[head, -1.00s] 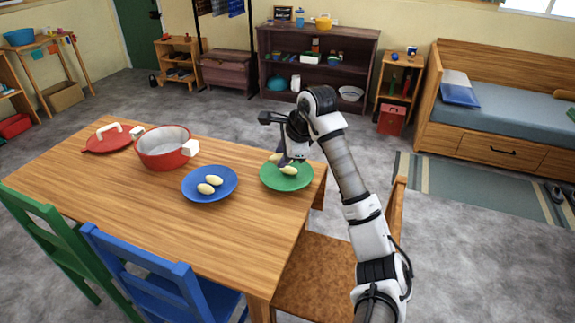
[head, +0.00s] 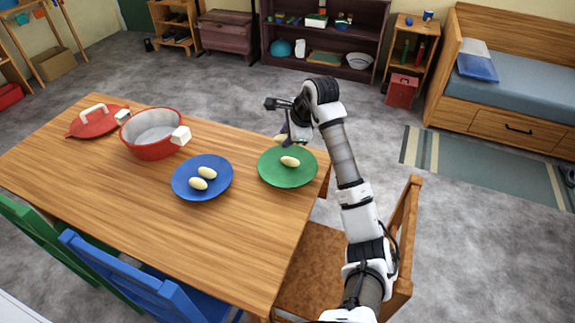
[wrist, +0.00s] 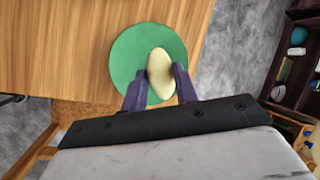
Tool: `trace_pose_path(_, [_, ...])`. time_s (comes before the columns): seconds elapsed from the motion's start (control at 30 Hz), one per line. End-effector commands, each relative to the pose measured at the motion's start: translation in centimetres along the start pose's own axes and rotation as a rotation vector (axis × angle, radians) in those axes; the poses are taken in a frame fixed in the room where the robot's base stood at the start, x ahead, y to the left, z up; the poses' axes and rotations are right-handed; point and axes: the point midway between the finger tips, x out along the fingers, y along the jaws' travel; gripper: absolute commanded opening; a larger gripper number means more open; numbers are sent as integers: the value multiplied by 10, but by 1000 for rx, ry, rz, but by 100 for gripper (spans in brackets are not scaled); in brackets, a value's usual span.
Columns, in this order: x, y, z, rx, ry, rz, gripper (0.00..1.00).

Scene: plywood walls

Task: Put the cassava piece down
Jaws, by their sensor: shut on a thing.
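A cream cassava piece (head: 280,138) is in my gripper (head: 285,133), at the far edge of the green plate (head: 272,172) in the head view. In the wrist view, the held cassava piece (wrist: 160,75) is between the two dark fingers of my gripper (wrist: 159,84), with the green plate (wrist: 130,55) behind it. Another cassava piece (head: 290,161) lies on the green plate in the head view. The wrist view does not show that second piece separately.
A blue plate (head: 190,168) with two cream pieces is left of the green plate. A red pot (head: 150,150) and red lid (head: 95,124) stand farther left on the wooden table (head: 110,200). The front table area is clear. Chairs border the table.

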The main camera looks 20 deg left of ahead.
Motion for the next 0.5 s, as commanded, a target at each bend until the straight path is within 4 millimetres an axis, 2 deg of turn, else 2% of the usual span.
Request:
trace_pose_path(0.2, [49,24,-14,4,-4,4,7])
trace_pose_path(0.3, [67,31,-20,4,-3,3,7])
trace_pose_path(0.5, [84,38,-26,0,0,-1,7])
